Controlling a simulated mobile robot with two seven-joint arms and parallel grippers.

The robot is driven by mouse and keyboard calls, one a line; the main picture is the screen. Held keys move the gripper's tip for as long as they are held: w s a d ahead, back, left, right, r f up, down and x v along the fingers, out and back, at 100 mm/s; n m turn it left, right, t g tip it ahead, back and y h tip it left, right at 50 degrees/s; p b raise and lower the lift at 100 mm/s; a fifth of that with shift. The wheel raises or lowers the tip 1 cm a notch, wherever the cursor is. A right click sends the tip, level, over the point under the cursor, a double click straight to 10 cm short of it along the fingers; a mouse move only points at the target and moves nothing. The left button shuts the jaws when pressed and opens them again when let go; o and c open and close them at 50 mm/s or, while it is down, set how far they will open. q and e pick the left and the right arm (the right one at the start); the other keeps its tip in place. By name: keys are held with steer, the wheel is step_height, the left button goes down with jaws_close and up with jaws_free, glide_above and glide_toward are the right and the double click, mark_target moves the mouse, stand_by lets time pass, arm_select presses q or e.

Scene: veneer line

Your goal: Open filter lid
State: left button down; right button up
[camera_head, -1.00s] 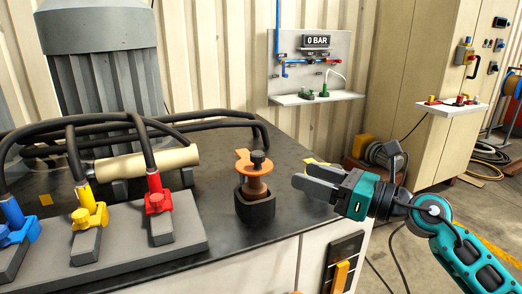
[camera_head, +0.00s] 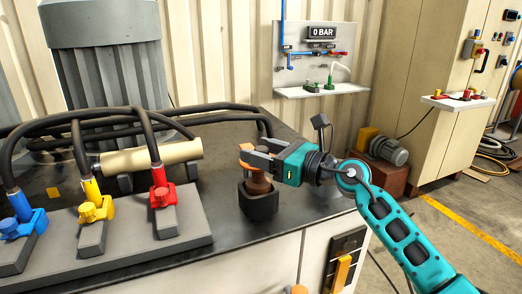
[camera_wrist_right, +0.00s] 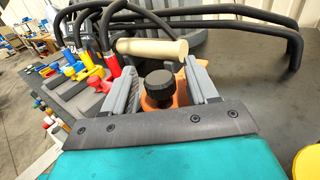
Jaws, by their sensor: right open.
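My right gripper (camera_head: 258,150) is at the top of the filter, fingers spread on either side of the knob. In the wrist view, gaps show between the fingers and the knob. My left gripper is in neither view.
Blue, yellow (camera_head: 95,205) and red (camera_head: 162,190) hose couplings stand on a grey block at the left. A cream cylinder (camera_head: 150,158) and black hoses lie behind. A panel reading 0 BAR (camera_head: 322,32) hangs on the wall. The bench front edge is close to the filter.

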steer(key=shift+a, duration=0.1)
steer(key=shift+c, duration=0.3)
jaws_close()
stand_by(0.4)
